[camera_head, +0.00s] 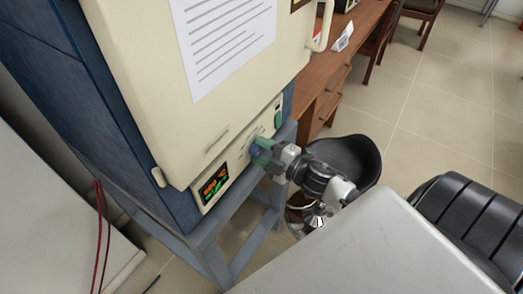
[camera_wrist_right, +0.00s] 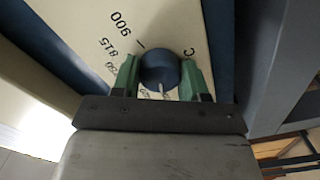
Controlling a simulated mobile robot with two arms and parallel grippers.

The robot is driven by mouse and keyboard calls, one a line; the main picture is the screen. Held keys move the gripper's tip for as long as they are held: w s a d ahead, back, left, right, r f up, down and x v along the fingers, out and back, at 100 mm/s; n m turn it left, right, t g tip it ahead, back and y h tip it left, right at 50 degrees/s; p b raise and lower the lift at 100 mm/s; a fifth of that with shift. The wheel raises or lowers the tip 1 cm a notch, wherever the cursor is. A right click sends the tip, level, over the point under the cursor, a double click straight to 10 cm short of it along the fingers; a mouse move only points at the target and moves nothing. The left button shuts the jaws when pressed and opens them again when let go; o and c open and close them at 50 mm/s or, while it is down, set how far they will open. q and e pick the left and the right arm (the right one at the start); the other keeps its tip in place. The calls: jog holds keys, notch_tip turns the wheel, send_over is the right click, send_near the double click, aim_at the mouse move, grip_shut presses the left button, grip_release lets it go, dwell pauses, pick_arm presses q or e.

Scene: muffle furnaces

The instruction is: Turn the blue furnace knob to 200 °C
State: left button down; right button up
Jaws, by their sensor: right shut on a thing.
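The furnace (camera_head: 195,120) has dark blue sides and a cream front, and stands on a grey-blue frame. Its round blue knob (camera_wrist_right: 160,66) sits on the lower front panel. My right gripper (camera_head: 262,154) is at this panel, its green fingers shut on opposite sides of the knob; it also shows in the right wrist view (camera_wrist_right: 158,77). A pale mark on the knob points toward the bottom of the wrist view. Dial marks 900 and 815 are readable at upper left; others are partly hidden. My left gripper is not in view.
A lit display (camera_head: 214,184) is left of the knob, its digits unclear. A green switch (camera_head: 278,118) is to the right. A black chair (camera_head: 350,160) stands close behind my right arm. A wooden desk (camera_head: 352,50) is at the back.

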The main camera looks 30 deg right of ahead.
jog(key=shift+n, duration=0.3)
jog(key=o, duration=0.9)
jog(key=b+v, duration=0.2)
jog(key=v, duration=0.8)
jog(key=shift+s+d+f+b, duration=0.1)
jog(key=shift+s+d+b, duration=0.05)
jog(key=shift+s+b, duration=0.2)
